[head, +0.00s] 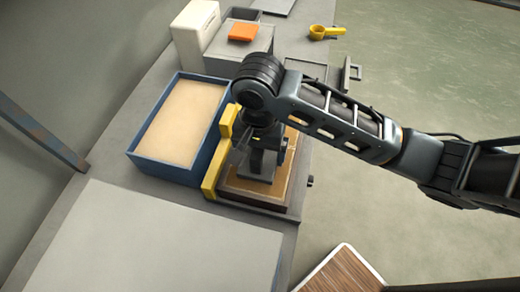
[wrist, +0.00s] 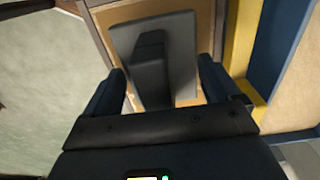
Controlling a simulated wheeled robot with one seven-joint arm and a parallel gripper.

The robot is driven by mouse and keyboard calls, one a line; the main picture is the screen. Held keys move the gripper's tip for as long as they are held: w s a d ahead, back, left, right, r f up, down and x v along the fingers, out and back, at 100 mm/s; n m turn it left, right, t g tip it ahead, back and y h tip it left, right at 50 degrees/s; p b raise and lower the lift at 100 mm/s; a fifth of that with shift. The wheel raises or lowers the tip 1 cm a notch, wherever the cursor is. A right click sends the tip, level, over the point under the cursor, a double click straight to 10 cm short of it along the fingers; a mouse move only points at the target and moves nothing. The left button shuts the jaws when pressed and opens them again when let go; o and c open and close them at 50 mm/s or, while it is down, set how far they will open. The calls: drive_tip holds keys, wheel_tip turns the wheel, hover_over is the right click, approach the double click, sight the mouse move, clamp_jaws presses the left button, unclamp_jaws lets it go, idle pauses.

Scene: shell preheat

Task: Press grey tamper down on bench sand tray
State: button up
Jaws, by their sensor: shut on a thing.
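The grey tamper (wrist: 182,50) has a flat square plate and a darker upright handle. In the wrist view its handle stands between the two fingers of my gripper (wrist: 160,82), which is shut on it. The plate lies over the sand of the brown-framed bench tray (head: 245,203), inside its rim. I cannot tell how firmly the plate meets the sand. In the head view my gripper (head: 264,160) points down over the tray and hides much of the tamper and the tray's far part.
A yellow bar (head: 212,182) lies along the tray's left side. Beyond it stands a blue box (head: 160,170) filled with sand. A grey block with an orange item (head: 243,32), a white container (head: 194,38) and a yellow ring tool (head: 320,32) are farther back. The near bench top is clear.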

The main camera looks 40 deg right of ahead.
wheel_tip(320, 180, up, 2)
drive_tip(key=shift+r+p, duration=0.1)
drive_tip(key=shift+p, duration=0.45)
drive_tip(key=shift+r, duration=0.95)
